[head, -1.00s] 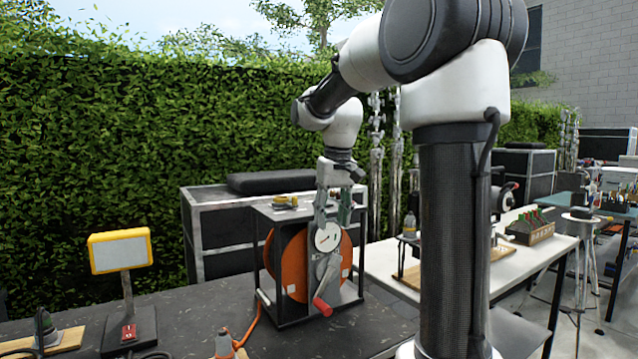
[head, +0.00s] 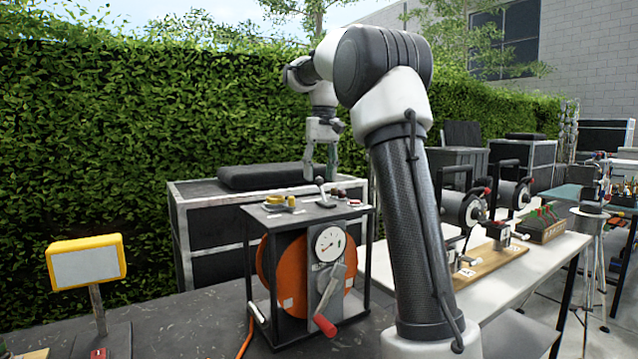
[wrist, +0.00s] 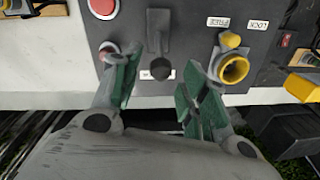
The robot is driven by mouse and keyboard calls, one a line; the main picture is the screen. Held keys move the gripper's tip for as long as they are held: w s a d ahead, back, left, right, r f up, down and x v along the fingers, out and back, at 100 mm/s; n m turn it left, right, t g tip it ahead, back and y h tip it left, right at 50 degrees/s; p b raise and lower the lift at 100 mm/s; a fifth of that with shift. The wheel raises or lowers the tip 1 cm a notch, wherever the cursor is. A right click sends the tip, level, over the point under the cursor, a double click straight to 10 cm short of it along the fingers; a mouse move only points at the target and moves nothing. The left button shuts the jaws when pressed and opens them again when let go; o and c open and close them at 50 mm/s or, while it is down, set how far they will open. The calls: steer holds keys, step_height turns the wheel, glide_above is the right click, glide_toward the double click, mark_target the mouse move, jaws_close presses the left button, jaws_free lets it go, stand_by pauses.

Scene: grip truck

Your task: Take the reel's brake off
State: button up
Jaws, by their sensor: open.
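The reel (head: 292,270) is an orange drum in a black open frame. The black lever (wrist: 158,45) also shows there. My gripper (head: 320,172) is open and empty above the top plate; its green-padded fingers (wrist: 160,78) straddle the lever's line of sight, apart from the yellow fitting.
A gauge (head: 328,243) and a crank with a red grip (head: 325,325) are on the reel's front. A yellow-framed lamp (head: 86,262) stands at left. A black case (head: 205,240) is behind. The dark bench (head: 190,315) is mostly clear left of the reel.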

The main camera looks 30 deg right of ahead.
mark_target(319, 179)
steer(key=shift+a+f, duration=0.15)
steer(key=shift+f, duration=1.45)
jaws_close()
